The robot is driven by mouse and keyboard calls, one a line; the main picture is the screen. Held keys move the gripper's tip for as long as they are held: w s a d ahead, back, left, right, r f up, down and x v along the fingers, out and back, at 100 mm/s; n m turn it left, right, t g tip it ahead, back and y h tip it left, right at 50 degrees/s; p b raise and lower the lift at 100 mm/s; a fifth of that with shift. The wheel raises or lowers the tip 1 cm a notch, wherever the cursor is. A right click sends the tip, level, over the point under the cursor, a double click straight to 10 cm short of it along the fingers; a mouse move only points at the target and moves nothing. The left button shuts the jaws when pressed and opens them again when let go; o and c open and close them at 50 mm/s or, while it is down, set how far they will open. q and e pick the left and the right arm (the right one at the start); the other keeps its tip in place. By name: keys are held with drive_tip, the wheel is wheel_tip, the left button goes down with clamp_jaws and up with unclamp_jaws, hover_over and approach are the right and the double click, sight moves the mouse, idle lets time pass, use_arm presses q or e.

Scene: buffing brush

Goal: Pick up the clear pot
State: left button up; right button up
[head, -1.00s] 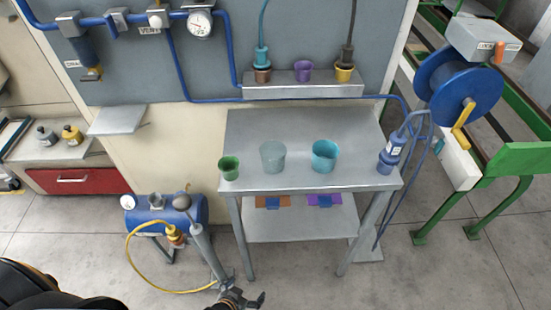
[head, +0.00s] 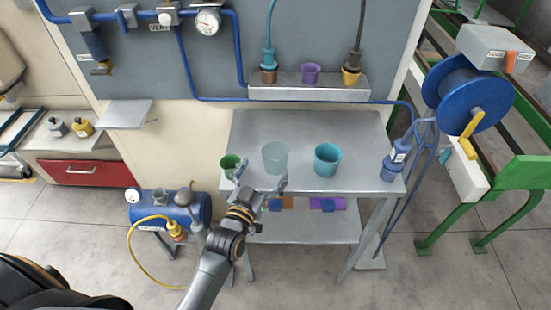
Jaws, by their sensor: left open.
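The clear pot (head: 275,157) stands upright on the top of the metal table (head: 350,127), between a green pot (head: 229,165) on its left and a teal pot (head: 327,160) on its right. My left gripper (head: 262,180) is open and empty at the table's front edge. Its two fingers are spread, one in front of the green pot and one just below and right of the clear pot. In the picture the fingers lie close to the clear pot's base; I cannot tell whether they touch it. My right gripper is not in view.
A blue tool (head: 396,157) with a hose hangs at the table's right edge. A blue compressor (head: 170,209) stands on the floor at left. The table's back half is clear.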

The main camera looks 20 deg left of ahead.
sight(280, 145)
use_arm(q)
drive_tip(key=shift+w, duration=0.65)
drive_tip(key=w+p, duration=0.1)
drive_tip(key=w, duration=0.1)
drive_tip(key=w+d, duration=0.1)
drive_tip(key=w, duration=0.1)
drive_tip(key=shift+w+d+r+p, duration=0.1)
drive_tip(key=shift+w+r+p, duration=0.1)
drive_tip(key=shift+p, duration=0.15)
drive_tip(key=shift+w+f, duration=0.1)
drive_tip(key=shift+w, duration=0.25)
drive_tip(key=shift+s, duration=0.1)
drive_tip(key=shift+c, duration=0.2)
drive_tip(key=c, duration=1)
